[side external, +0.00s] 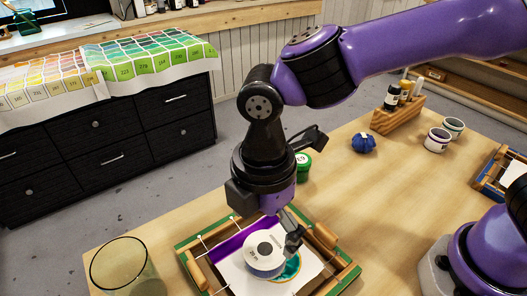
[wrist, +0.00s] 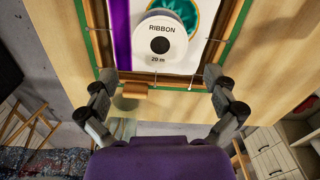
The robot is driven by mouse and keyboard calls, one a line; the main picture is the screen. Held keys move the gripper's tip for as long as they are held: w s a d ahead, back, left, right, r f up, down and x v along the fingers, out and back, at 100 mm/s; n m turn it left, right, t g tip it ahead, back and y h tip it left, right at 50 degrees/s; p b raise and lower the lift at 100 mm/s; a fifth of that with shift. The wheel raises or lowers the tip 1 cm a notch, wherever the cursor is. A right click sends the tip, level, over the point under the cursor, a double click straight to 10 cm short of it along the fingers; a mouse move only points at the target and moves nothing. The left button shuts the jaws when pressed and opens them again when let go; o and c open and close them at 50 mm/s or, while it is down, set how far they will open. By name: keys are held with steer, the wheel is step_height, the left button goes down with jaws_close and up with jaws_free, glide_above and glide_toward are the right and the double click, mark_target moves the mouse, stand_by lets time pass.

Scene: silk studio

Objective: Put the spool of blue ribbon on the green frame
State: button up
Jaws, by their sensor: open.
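The spool (side external: 264,252), with white faces and a label reading RIBBON 20 m in the wrist view (wrist: 160,28), sits upright on the white cloth within the green frame (side external: 184,246). Only a thin bluish-grey edge of its ribbon shows. The spool partly covers a round teal patch with a gold rim. The frame's green edge also shows in the wrist view (wrist: 234,48). My gripper (wrist: 160,80) is open and empty, its fingers apart; the spool shows beyond them. In the side view my gripper (side external: 288,234) is low beside the spool, apparently clear of it.
An amber glass (side external: 122,266) stands left of the frame. A green-lidded jar (side external: 303,167) is behind my wrist. A dark blue pincushion (side external: 363,143), two small pots (side external: 437,140) and a wooden bottle rack (side external: 398,115) stand farther back. The table's right middle is clear.

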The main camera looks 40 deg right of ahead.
mark_target(263, 250)
steer(key=w+d+r+m, duration=0.1)
steer(key=d+r+m, duration=0.35)
steer(key=r, duration=0.35)
steer(key=s+d+m+t, duration=0.2)
steer(key=d+m, duration=0.5)
steer(key=d, duration=0.2)
steer(key=s+d+m+t, duration=0.1)
steer(key=d+m+t, duration=0.2)
steer(key=d+m, duration=0.5)
steer(key=shift+s+d+r+t, duration=0.15)
steer(key=shift+s+d+t, duration=0.2)
steer(key=shift+d, duration=0.55)
